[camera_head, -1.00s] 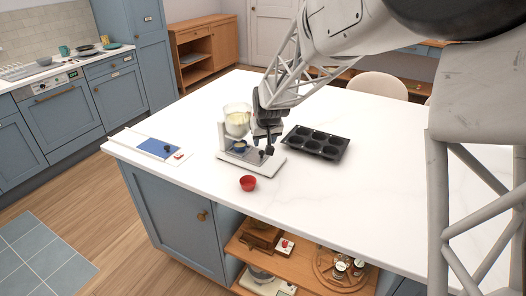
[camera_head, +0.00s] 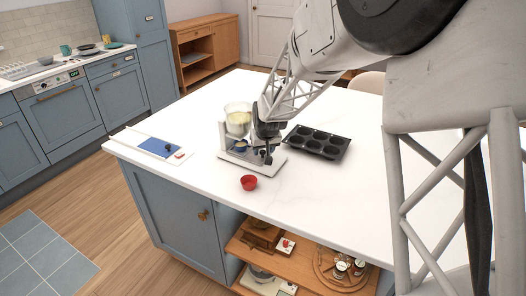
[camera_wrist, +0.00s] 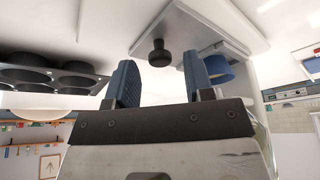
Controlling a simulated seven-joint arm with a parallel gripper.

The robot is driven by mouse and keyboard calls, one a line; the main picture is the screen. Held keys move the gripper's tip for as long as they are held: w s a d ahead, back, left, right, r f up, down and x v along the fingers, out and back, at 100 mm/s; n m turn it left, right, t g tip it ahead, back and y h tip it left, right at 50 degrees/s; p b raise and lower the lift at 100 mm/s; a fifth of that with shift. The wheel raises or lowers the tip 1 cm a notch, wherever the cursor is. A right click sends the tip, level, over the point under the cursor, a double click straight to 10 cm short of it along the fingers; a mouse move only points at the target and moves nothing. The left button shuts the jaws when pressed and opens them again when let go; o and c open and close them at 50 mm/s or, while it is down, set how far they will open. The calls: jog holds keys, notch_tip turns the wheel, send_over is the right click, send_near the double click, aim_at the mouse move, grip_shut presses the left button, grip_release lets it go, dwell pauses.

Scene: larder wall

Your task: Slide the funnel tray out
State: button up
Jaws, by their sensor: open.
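The funnel stand is a white unit on the island; its base (camera_head: 262,170) lies flat on the countertop. A clear funnel bowl (camera_head: 238,118) with pale yellow contents sits at its top left. A blue cup (camera_head: 239,147) stands under the bowl and also shows in the wrist view (camera_wrist: 216,70). A black knob (camera_wrist: 159,54) stands out from the white base. My gripper (camera_head: 267,157) is at the right side of the stand, pointing down. In the wrist view its two blue fingers are open, with the knob between or just beyond their tips; contact cannot be told.
A dark muffin tin (camera_head: 318,142) lies close to the right of the stand. A small red bowl (camera_head: 249,183) stands in front. A white board with a blue panel (camera_head: 157,148) lies to the left. The countertop (camera_head: 330,200) at front right is clear.

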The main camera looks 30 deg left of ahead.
jog(key=shift+x, duration=0.85)
grip_shut()
